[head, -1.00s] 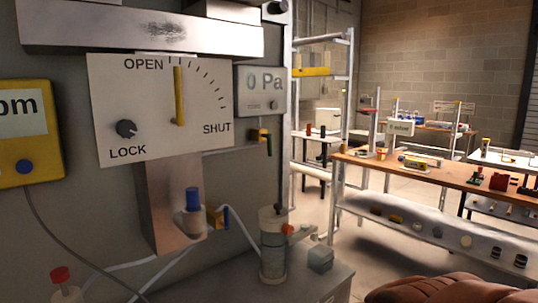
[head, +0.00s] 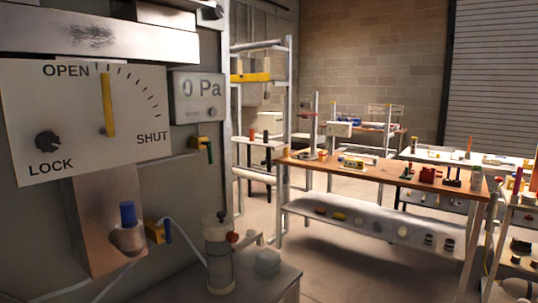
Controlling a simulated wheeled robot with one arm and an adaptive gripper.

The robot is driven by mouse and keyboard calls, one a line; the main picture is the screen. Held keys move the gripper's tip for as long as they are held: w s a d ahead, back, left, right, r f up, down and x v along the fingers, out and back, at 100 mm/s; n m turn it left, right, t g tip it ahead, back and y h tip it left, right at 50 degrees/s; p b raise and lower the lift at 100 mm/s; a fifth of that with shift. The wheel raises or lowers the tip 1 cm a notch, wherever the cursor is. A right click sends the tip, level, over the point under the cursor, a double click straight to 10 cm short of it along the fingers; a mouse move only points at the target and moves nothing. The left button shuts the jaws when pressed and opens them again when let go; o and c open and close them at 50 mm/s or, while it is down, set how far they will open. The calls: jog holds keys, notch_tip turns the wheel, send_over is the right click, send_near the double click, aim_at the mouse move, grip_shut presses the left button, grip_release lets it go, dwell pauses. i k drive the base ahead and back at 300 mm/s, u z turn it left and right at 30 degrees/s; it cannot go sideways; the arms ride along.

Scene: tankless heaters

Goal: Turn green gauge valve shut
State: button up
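A green-handled valve (head: 209,152) with a yellow body sits on a thin pipe just below the gauge box (head: 199,97), which reads "0 Pa". Its green handle hangs downward. To the left, a white dial plate (head: 85,118) is marked OPEN, SHUT and LOCK, and its yellow pointer (head: 108,104) stands nearly upright near OPEN. A second small valve (head: 157,231), yellow with a blue handle, sits lower down next to a blue-capped fitting (head: 127,214). My gripper is not in view.
A clear cylinder (head: 220,255) with a red knob stands on a grey ledge (head: 270,283) below the panel. A wooden-topped workbench (head: 380,173) with several items stands to the right. A metal rack (head: 285,120) stands behind the panel edge. Some floor (head: 345,260) is clear.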

aim_at(208, 143)
jog(key=z, duration=0.15)
jog(key=i, duration=0.95)
jog(key=u, duration=1.3)
